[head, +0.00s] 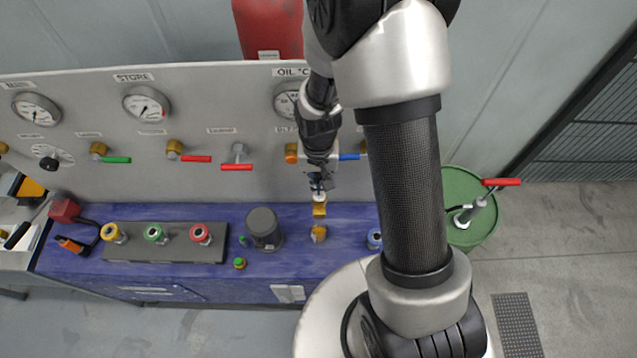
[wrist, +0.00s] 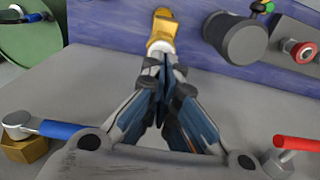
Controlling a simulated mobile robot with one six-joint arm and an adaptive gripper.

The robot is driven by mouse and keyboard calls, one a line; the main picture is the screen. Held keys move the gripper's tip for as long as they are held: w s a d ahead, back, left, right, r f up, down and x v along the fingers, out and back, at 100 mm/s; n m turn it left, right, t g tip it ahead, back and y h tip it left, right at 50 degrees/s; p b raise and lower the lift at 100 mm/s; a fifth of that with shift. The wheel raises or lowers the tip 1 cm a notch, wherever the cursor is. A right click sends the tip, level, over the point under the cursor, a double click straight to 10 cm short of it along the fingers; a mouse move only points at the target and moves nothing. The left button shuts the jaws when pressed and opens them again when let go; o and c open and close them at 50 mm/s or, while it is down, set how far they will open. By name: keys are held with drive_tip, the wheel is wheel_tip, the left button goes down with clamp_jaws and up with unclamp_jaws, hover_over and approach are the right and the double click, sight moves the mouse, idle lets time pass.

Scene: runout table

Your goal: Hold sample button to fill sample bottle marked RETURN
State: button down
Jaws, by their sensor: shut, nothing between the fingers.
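My gripper (head: 317,187) is shut and empty, pointing down in front of the panel. Its fingertips are close to a white-topped brass fitting (head: 319,209); I cannot tell whether they touch. In the wrist view, my closed fingers (wrist: 166,68) point at this brass fitting (wrist: 162,30) and partly cover its white end. No RETURN mark can be read, and I cannot tell which part is the sample button or the bottle.
The blue bench (head: 75,262) carries a dark cylinder (head: 264,228), a small green-topped knob (head: 239,263) and a dark block (head: 130,255) with yellow, green and red rings. Red valve levers (head: 236,167) and a blue lever (head: 349,157) stick out of the panel. A green drum (head: 470,240) stands right.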

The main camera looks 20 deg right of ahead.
drive_tip(key=shift+f, duration=0.7)
drive_tip(key=shift+f, duration=0.1)
